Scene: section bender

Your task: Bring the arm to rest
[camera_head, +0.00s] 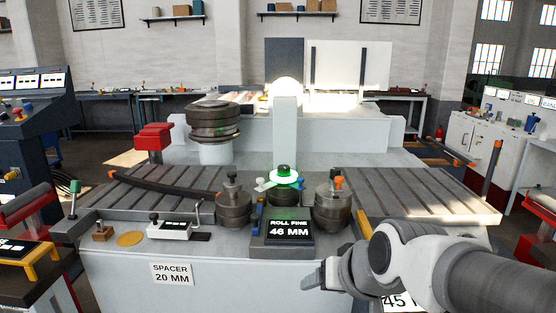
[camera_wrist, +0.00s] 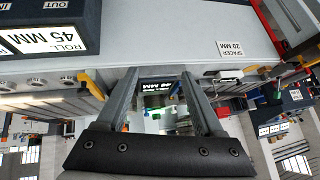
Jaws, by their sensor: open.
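My gripper (camera_head: 316,276) is at the lower right of the head view, at the end of my white and grey arm. It is in front of the section bender's pale front panel (camera_head: 215,285), below the bed's front edge. In the wrist view, my gripper (camera_wrist: 158,78) shows two separate fingers with nothing held between them. Its fingers point towards the machine, and I cannot tell the exact gap to the panel. My forearm hides part of the panel and of a "45" label (camera_head: 397,302).
A "SPACER 20 MM" label (camera_head: 172,274) is on the front. Consoles stand left (camera_head: 35,130) and a cabinet right (camera_head: 475,143).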

